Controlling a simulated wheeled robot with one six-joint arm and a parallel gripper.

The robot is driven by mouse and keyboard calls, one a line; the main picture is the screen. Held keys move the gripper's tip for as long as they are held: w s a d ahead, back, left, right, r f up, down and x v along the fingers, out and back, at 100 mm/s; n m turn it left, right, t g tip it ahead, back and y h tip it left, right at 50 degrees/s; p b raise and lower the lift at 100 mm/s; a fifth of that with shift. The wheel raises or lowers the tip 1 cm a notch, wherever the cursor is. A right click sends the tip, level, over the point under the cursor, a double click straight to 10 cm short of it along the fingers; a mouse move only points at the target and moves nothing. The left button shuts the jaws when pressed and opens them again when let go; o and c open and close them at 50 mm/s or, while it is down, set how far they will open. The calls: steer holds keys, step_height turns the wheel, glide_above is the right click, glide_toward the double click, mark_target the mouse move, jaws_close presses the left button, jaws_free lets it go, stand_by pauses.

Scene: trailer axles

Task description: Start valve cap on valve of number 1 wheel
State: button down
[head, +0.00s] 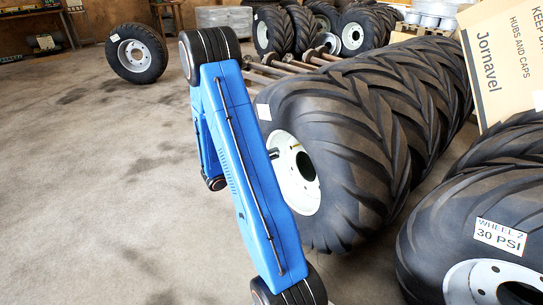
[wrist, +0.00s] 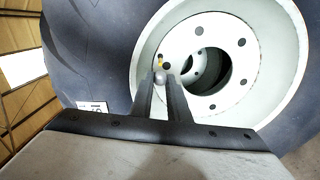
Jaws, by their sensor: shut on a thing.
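The wheel with the white rim (wrist: 221,50) fills most of the wrist view. In the head view the same kind of white-rimmed wheel (head: 335,135) stands behind my blue arm. My gripper (wrist: 161,82) is shut on a small greyish rounded thing, which I take for the valve cap (wrist: 160,76), at its fingertips. A small yellow stem-like thing, likely the valve (wrist: 160,59), shows just beyond the fingertips on the rim's left side, with a dark spot beside it. I cannot tell whether cap and valve touch.
A white label (wrist: 93,107) is on the tyre at left. Open concrete floor (head: 90,200) lies to the left.

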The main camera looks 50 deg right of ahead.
steer(key=shift+s, duration=0.15)
steer(key=shift+s+d, duration=0.2)
steer(key=shift+d, duration=0.35)
steer(key=shift+x, duration=2.2)
steer(key=shift+s+d, duration=0.1)
steer(key=shift+d, duration=0.45)
steer(key=m, duration=1.8)
steer(key=shift+s, duration=0.1)
